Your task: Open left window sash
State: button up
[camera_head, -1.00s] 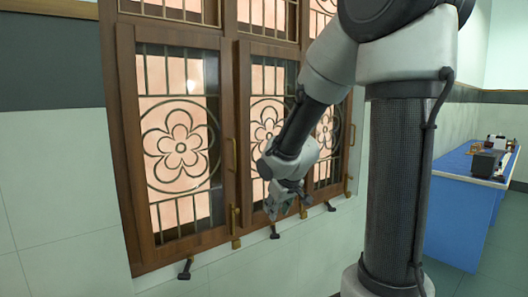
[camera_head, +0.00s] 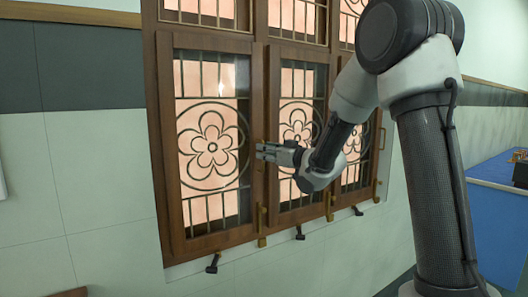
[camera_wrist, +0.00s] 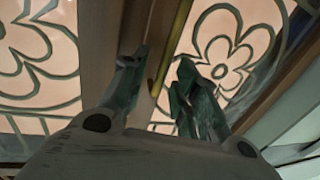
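The left window sash (camera_head: 166,140) is a brown wooden frame with glass and a flower grille behind it. It looks shut in the window frame. Its slim vertical brass handle (camera_wrist: 174,42) runs down the wood between two flower panels in the wrist view. My gripper (camera_head: 263,152) points left at the sash's right stile, at handle height. In the wrist view my gripper (camera_wrist: 158,78) is open, with one finger on each side of the handle. I cannot tell whether either finger touches it. In the head view the gripper mostly hides the handle.
A middle sash (camera_head: 297,205) and a right sash stand close beside it. Brass fittings (camera_head: 262,222) and dark stays (camera_head: 213,263) sit along the lower edge. A blue bench (camera_head: 495,225) is at the right. The tiled wall (camera_head: 75,190) left of the window is clear.

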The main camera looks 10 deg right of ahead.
jog(key=shift+x, duration=0.95)
grip_shut()
jog(key=shift+s, duration=0.15)
